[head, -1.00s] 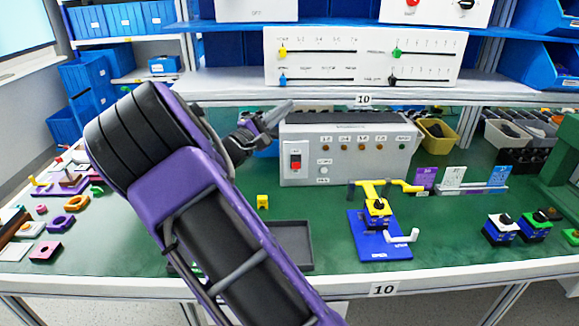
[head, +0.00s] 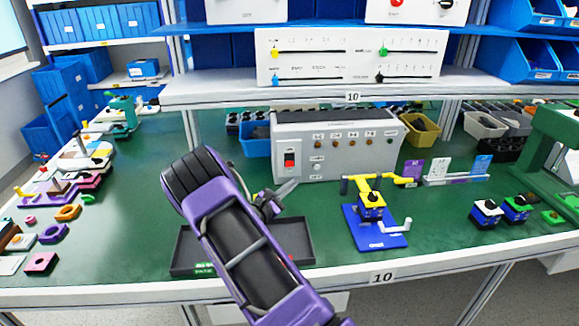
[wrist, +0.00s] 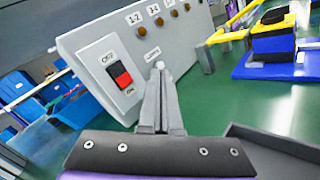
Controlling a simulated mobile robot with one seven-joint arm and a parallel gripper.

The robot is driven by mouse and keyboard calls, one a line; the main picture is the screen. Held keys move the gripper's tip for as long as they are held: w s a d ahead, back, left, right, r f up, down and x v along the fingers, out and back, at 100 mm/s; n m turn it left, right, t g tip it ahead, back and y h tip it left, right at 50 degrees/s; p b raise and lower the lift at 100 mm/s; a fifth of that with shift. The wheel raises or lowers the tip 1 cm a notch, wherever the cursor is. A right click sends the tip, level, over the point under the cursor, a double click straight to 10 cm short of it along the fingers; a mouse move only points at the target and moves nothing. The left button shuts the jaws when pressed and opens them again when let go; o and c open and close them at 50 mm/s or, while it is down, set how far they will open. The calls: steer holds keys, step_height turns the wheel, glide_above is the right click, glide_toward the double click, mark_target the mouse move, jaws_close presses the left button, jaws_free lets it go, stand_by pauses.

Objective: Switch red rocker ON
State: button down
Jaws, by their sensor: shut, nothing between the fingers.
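The red rocker (head: 289,159) sits in a white plate at the left end of the grey control box (head: 345,157). In the wrist view the rocker (wrist: 121,75) shows a red part and a black part, with "OFF" printed above it and "ON" below. My gripper (head: 297,182) is shut and empty. It is in front of the box, below and to the right of the rocker. In the wrist view the closed fingertips (wrist: 159,68) point at the box front, right of the rocker, near a small white round button. I cannot tell whether they touch the box.
A dark grey tray (head: 184,249) lies below my arm at the table's front. A blue-and-yellow fixture (head: 372,232) stands to the right of my gripper.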

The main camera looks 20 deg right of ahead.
mark_target(290, 161)
steer(key=shift+w, duration=0.15)
steer(key=w+b, duration=0.1)
steer(key=w, duration=0.1)
steer(key=w+d+f+b, duration=0.1)
steer(key=w+b, duration=0.1)
steer(key=w+d+b, duration=0.1)
steer(key=w, duration=0.1)
steer(key=shift+w+f+b, duration=0.25)
steer(key=shift+w+b, duration=0.1)
steer(key=shift+b, duration=0.05)
steer(key=shift+w+d+r+b, duration=0.2)
steer(key=shift+w+b, duration=0.25)
steer(key=shift+w, duration=0.25)
steer(key=shift+w+f+b, duration=0.1)
steer(key=shift+w+b, duration=0.05)
steer(key=shift+b, duration=0.2)
stand_by(1.0)
steer(key=shift+w, duration=0.15)
steer(key=shift+w+d+b, duration=0.1)
steer(key=shift+b, duration=0.2)
steer(key=shift+w+d, duration=0.1)
steer(key=shift+w, duration=0.2)
stand_by(0.4)
stand_by(0.3)
